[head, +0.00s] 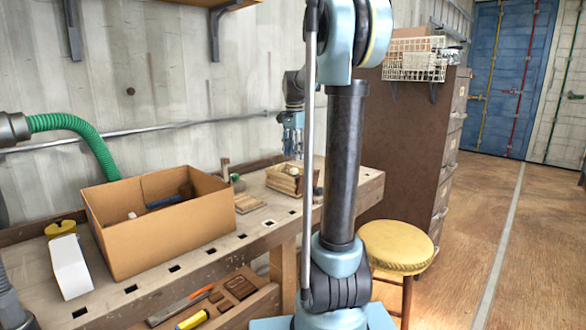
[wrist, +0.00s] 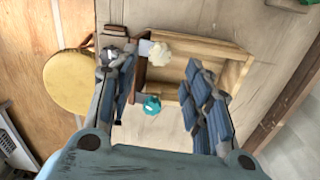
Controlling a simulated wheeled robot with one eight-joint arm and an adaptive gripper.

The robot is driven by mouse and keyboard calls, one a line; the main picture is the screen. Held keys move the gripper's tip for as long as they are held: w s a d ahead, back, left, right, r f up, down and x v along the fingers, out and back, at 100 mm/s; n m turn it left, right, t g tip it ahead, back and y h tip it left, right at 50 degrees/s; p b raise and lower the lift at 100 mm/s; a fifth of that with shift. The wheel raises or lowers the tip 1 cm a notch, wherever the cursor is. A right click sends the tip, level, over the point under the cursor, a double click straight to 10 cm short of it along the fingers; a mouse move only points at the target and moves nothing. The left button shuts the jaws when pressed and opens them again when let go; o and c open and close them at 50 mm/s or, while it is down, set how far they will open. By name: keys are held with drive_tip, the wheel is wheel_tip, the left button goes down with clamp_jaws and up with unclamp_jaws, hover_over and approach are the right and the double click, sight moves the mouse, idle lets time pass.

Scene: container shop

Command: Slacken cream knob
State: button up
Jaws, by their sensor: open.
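The cream knob (wrist: 160,52), pale with a lobed edge, is at the end of a small wooden box (wrist: 225,75) in the wrist view. A teal knob (wrist: 152,104) is just below it in the picture, on the same end. My gripper (wrist: 155,70) is open, with its blue-grey fingers apart on either side of the two knobs and nothing held. In the head view my gripper (head: 292,140) points down above the wooden box (head: 284,184) on the bench.
The workbench (head: 262,228) carries a cardboard box (head: 165,240) to the left, with a white carton (head: 70,266) beside it. A yellow stool (head: 397,247) and a brown drawer cabinet (head: 400,140) stand to the right. The floor further right is clear.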

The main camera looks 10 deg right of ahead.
sight(294, 168)
drive_tip(key=shift+f, duration=2.9)
clamp_jaws()
